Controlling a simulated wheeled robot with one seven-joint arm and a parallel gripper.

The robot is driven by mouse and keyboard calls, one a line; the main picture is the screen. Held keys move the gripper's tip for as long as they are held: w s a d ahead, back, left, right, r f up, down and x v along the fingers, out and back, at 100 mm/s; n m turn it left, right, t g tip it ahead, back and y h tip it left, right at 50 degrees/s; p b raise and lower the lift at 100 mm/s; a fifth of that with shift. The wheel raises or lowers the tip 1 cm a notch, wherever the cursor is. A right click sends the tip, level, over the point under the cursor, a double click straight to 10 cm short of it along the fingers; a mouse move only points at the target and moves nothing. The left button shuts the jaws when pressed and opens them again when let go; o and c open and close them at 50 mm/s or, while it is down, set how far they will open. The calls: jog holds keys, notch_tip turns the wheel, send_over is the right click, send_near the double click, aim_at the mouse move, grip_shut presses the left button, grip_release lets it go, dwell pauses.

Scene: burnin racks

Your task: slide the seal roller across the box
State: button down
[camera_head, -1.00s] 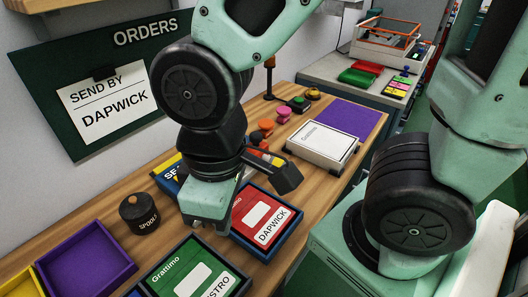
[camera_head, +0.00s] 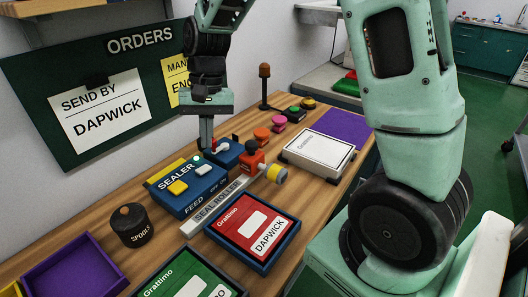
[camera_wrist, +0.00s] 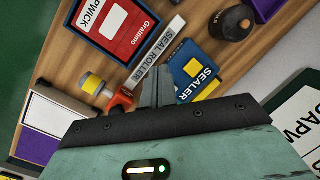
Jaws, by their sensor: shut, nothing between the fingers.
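The seal roller (camera_head: 252,161) has an orange body and a yellow-and-grey end, at the far end of a grey rail labelled SEAL ROLLER (camera_head: 213,205). A red Grattimo box marked DAPWICK (camera_head: 236,213) lies in a blue tray (camera_head: 262,265) in front of the rail. The blue sealer (camera_head: 190,186), with yellow and white buttons, is behind the rail. My gripper (camera_head: 206,147) points down, shut and empty, above the sealer's far end, left of the roller. In the wrist view, its fingers (camera_wrist: 157,88) lie between roller (camera_wrist: 118,100) and sealer (camera_wrist: 196,70).
A white Grattimo box (camera_head: 318,146) stands beyond the roller, near a purple mat (camera_head: 333,125). A dark spool pot (camera_head: 130,225), a purple tray (camera_head: 75,268) and a green box (camera_head: 185,280) are nearer. Pink and orange knobs and a dark post (camera_head: 265,90) stand behind.

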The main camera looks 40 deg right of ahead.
aim_at(264, 162)
jog(key=w+d+f+m, duration=0.1)
jog(key=w+d+m, duration=0.1)
jog(key=d, duration=0.3)
jog(key=w+d+f+m, duration=0.2)
jog(key=d, duration=0.3)
jog(key=w+d+f+m, duration=0.1)
jog(key=w+d+m, duration=0.1)
jog(key=d, duration=0.4)
jog(key=shift+w+f+b, duration=0.15)
jog(key=shift+f+b, duration=0.15)
jog(key=shift+b, duration=0.1)
jog(key=d+f+m, duration=0.4)
jog(key=d+m, duration=0.1)
jog(key=d, duration=0.8)
jog(key=x, duration=0.3)
jog(key=p+x, duration=0.1)
jog(key=x, duration=0.5)
jog(key=shift+w+a+f, duration=0.15)
jog(key=shift+a+f, duration=0.05)
jog(key=shift+a, duration=0.1)
jog(key=a, duration=0.1)
jog(key=p, duration=0.1)
jog(key=a, duration=0.1)
jog(key=shift+s+a+r, duration=0.25)
jog(key=shift+a, duration=0.05)
jog(key=shift+a+p, duration=0.3)
jog(key=shift+s+a+f, duration=0.1)
jog(key=shift+a+f, duration=0.05)
jog(key=shift+a, duration=0.2)
